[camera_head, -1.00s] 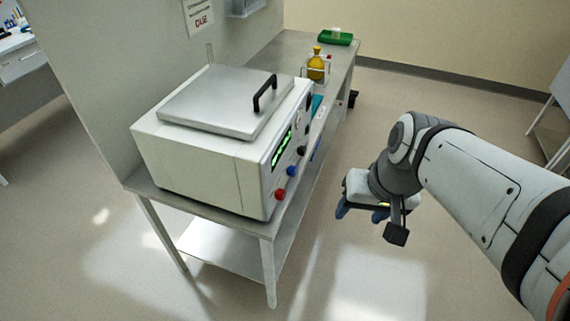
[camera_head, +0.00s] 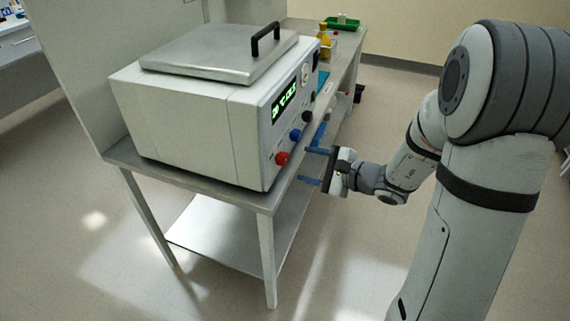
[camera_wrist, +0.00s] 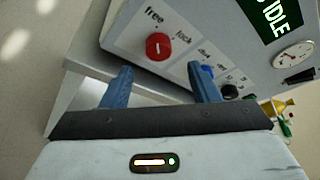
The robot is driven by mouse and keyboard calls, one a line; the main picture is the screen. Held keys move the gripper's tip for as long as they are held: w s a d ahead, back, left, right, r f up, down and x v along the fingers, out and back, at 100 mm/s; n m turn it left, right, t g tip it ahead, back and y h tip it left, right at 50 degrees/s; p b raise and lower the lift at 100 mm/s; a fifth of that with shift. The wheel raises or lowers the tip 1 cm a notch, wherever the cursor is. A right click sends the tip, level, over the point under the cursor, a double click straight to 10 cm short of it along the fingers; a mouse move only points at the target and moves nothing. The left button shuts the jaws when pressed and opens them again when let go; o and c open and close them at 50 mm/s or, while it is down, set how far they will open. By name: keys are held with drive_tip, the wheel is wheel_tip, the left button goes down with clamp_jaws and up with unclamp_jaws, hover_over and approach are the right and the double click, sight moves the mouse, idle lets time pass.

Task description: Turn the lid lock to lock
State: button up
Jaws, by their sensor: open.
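The lid lock is a red round knob (camera_head: 282,158) on the low front panel of a grey-white box machine (camera_head: 180,115). In the wrist view the red knob (camera_wrist: 158,46) sits below the words "free" and "lock", and its white mark stands about upright, nearer "free". The machine's metal lid (camera_head: 220,52) with a black handle is closed. My gripper (camera_head: 312,166) has blue fingers pointing at the panel, apart and empty. In the wrist view the fingers of my gripper (camera_wrist: 159,82) stand either side of the red knob's line, short of it and not touching.
A blue knob (camera_head: 295,135) and a black knob (camera_head: 309,117) sit beside the red one. The display (camera_wrist: 272,18) reads IDLE, with a dial gauge (camera_wrist: 292,56) near it. A yellow bottle (camera_head: 323,42) and green tray (camera_head: 342,23) stand further back on the bench.

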sight(287, 159)
drive_tip(key=x, duration=0.7)
drive_tip(key=shift+w+a+r, duration=0.1)
drive_tip(key=shift+a, duration=0.05)
